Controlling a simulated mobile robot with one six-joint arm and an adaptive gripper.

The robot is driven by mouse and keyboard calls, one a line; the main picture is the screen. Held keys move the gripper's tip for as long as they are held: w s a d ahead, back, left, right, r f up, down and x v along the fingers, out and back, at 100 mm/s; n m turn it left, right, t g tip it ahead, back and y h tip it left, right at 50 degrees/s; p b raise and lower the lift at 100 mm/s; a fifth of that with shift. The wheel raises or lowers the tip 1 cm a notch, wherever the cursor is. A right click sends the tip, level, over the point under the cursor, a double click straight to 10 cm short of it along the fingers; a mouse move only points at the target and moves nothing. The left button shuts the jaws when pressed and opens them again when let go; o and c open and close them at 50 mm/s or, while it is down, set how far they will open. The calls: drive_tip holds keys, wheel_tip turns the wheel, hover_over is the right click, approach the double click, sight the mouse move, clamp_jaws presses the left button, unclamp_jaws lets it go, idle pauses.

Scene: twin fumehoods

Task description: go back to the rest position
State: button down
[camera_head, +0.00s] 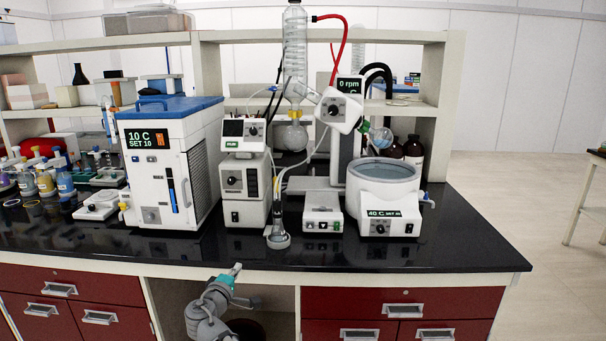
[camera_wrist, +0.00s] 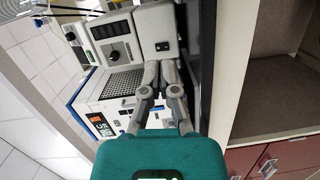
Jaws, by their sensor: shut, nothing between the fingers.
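My gripper (camera_head: 237,268) is at the front edge of the black bench top in the head view, low in the middle of the picture. My arm reaches up to it from below, in front of the open bay under the bench. In the wrist view my gripper (camera_wrist: 168,65) has its fingers together, with nothing between them. The fingers point toward the vacuum pump unit (camera_wrist: 158,28) and the chiller (camera_wrist: 108,98). No object is in contact with the gripper that I can see.
The bench top (camera_head: 465,255) carries the chiller (camera_head: 165,165), a rotary evaporator with a water bath (camera_head: 383,195), a small flask (camera_head: 278,238) and a small white box (camera_head: 322,212). Several bottles (camera_head: 45,178) stand at the left.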

drive_tip(key=s+d+f+m+g+h, duration=0.15)
drive_tip(key=d+f+m+g, duration=0.3)
drive_tip(key=d, duration=0.75)
drive_tip(key=s+d+f+m+g+h, duration=0.15)
drive_tip(key=d+f+m+g, duration=0.35)
drive_tip(key=d, duration=0.7)
drive_tip(key=s+d+f+m+g+y, duration=0.5)
drive_tip(key=s+d+f+g+y, duration=0.25)
drive_tip(key=s+d, duration=0.5)
wheel_tip(320, 180, up, 13)
drive_tip(key=s+a+p, duration=0.1)
drive_tip(key=p, duration=1.2)
drive_tip(key=shift+a+f, duration=0.2)
drive_tip(key=shift+a, duration=0.15)
drive_tip(key=shift+s+h, duration=0.1)
drive_tip(key=shift+h, duration=0.15)
drive_tip(key=shift+s+f, duration=0.1)
